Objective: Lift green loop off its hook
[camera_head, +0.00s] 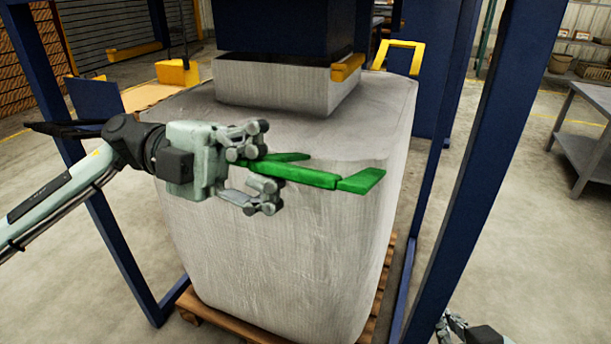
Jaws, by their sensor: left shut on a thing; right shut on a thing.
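The green loop (305,175) is a flat, bent green strap in front of the upper part of the big pale bag (275,245). My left gripper (262,168) is shut on the strap's left part, and its fingers hide some of it. The strap's right end sticks out freely, and no hook shows touching it. I cannot tell whether its far end meets the bag. My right gripper (452,328) shows only in part at the bottom right edge. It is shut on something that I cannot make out.
The bag stands on a wooden pallet (225,322) inside a dark blue frame (485,150). A yellow loop (403,45) and yellow hook-like parts (347,67) are behind. A grey metal table (585,150) stands at the right. Floor between frame and table is clear.

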